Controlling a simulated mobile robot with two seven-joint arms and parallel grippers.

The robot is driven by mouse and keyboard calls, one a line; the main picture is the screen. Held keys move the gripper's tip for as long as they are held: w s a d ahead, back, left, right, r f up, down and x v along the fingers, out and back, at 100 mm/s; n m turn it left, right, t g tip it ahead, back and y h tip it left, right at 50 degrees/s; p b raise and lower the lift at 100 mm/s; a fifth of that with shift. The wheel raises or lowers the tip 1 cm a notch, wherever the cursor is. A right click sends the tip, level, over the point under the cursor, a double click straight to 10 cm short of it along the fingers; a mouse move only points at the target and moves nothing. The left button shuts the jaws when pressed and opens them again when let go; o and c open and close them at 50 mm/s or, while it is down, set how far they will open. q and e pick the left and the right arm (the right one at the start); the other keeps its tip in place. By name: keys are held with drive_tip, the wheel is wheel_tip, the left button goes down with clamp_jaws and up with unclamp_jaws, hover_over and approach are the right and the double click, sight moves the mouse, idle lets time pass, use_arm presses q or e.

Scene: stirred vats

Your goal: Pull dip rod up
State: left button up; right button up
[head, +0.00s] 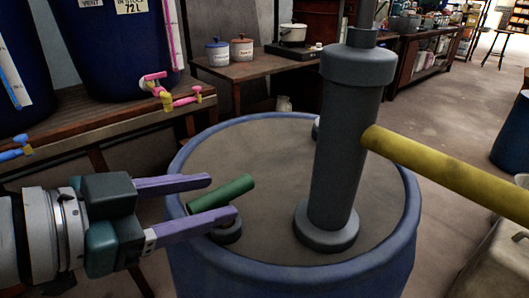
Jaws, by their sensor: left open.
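A green rod (232,191), which looks like the dip rod's grip, lies near-level and slightly tilted above the lid of the blue vat (290,272). A dark round collar (229,236) sits on the lid just below it, partly hidden by my lower finger. My left gripper (223,197) is open, with one purple finger above and behind the green rod and the other in front of it. The rod's left end lies between the fingers; I cannot tell whether they touch it. My right gripper is out of view.
A thick grey pump column (345,140) stands on the lid, with a yellow bar (440,170) reaching right. A wooden bench (70,115) with dark blue vats (110,50) and coloured taps stands at the left. A table (250,72) with canisters is behind. Open floor (440,85) lies to the right.

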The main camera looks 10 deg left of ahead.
use_arm(q)
drive_tip(key=shift+b+x, duration=0.3)
drive_tip(key=shift+x, duration=1.3)
clamp_jaws()
